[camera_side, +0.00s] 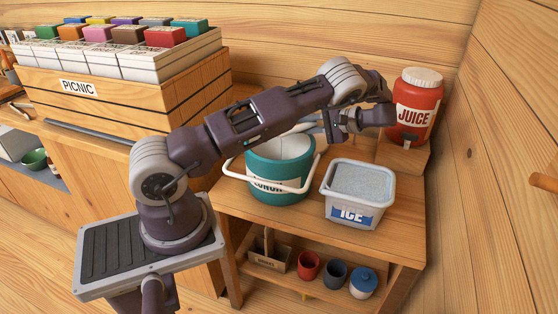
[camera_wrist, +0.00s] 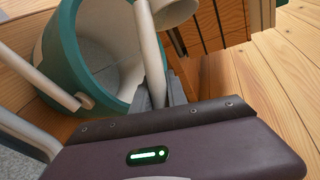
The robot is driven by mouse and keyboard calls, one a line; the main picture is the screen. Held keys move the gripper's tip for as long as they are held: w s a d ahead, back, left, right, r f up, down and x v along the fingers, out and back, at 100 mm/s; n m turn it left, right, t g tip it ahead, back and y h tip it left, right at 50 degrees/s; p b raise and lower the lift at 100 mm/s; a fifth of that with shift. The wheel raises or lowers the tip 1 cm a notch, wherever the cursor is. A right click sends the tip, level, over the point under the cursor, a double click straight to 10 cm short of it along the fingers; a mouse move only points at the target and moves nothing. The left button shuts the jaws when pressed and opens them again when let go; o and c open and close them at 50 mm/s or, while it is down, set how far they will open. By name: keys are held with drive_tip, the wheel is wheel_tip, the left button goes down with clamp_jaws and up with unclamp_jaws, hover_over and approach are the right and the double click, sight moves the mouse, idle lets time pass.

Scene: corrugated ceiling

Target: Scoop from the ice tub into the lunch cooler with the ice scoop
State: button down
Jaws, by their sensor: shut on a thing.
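The teal lunch cooler (camera_side: 262,187) stands open on the wooden table, its pale bail handle hanging toward the front. Its pale inside shows in the wrist view (camera_wrist: 70,50), and I make out no ice in the part I see. The white ice tub (camera_side: 345,209), full to near its rim with ice, stands right of the cooler. My gripper (camera_side: 328,124) is shut on the pale handle of the ice scoop (camera_wrist: 150,52), above the cooler's far right side. The scoop's head (camera_wrist: 174,10) is partly cut off by the frame; whether it holds ice is hidden.
A red juice jug (camera_side: 416,108) stands on a block at the back right. A wooden picnic crate (camera_side: 130,95) with several coloured boxes stands at the left. The shelf below holds a red cup (camera_side: 308,266), a dark cup (camera_side: 335,274) and a blue-lidded jar (camera_side: 363,284).

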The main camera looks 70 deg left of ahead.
idle(0.5)
drive_tip(key=shift+f+m+g, duration=0.5)
drive_tip(key=shift+m+g, duration=0.2)
drive_tip(key=shift+m, duration=0.1)
idle(0.6)
